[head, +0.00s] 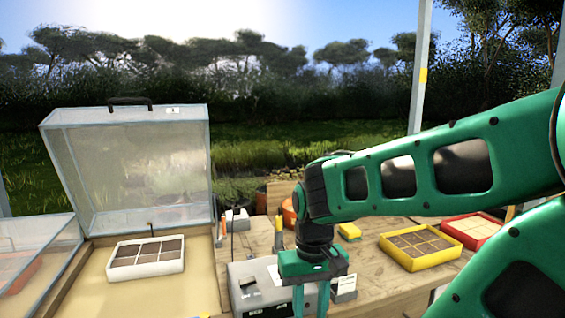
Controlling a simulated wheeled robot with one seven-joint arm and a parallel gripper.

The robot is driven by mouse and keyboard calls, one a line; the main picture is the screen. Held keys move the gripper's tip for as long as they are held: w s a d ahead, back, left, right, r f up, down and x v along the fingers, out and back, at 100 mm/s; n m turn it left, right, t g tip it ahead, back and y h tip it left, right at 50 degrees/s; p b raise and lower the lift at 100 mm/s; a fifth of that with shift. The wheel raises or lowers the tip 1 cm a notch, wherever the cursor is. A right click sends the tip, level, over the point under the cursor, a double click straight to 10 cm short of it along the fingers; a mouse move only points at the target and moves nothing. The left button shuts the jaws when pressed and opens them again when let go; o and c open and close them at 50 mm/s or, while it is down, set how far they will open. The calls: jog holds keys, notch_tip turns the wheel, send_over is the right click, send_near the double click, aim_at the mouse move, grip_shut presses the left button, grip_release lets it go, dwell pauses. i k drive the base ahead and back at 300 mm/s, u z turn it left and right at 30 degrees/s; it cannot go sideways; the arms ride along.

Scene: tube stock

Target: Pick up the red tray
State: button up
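The red tray (484,243) sits on the wooden table at the right, with pale filled compartments inside. It is just behind and to the right of a yellow tray (428,262), and my arm passes close to its right side. My gripper (311,302) points down at the bottom middle, well to the left of the red tray. Its two green fingers stand apart with nothing seen held between them. The fingertips reach the bottom edge of the picture, so their ends are cut off.
A grey box (258,284) lies behind and left of my gripper. A small yellow block (349,231) lies between my gripper and the yellow tray. A clear-lidded case (128,170) stands open at the left with a white tray (132,268) in it. A post (419,75) rises behind the table.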

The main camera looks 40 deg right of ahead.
aim_at(472, 231)
jog(key=z, duration=2.6)
jog(key=k, duration=1.05)
jog(key=z, duration=0.7)
jog(key=i, duration=2.2)
jog(key=u, duration=0.85)
